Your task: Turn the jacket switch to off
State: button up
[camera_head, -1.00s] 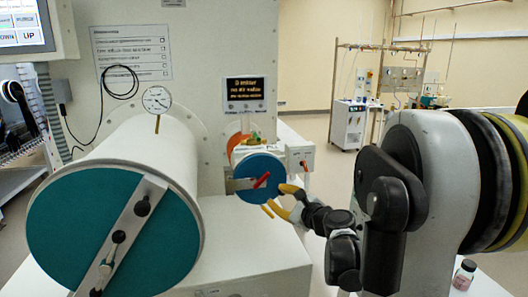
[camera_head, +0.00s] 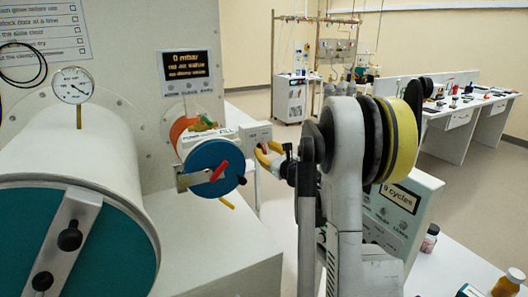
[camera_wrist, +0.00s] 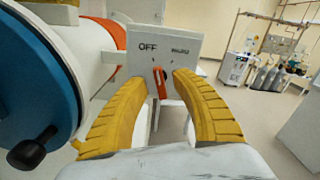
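The switch is an orange-red lever (camera_wrist: 161,83) on the front of a pale grey box (camera_wrist: 180,44) in the wrist view. The box reads OFF at the left, and the word at the right is too blurred to read. The lever is nearly upright, between the two labels. The box also shows in the head view (camera_head: 256,134), with its lever hidden there. My gripper (camera_wrist: 160,77) has yellow fingers and is open, with one finger on each side of the lever. Contact cannot be told. In the head view my gripper (camera_head: 268,152) is close at the box's front right.
A "9 cycles" instrument (camera_head: 402,200) and bottles (camera_head: 430,238) are at the right.

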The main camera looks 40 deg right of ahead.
jog(key=shift+w+d, duration=0.15)
jog(key=shift+w, duration=0.35)
jog(key=shift+c, duration=0.5)
grip_shut()
jog(key=shift+n, duration=1.3)
jog(key=shift+o, duration=0.5)
grip_release()
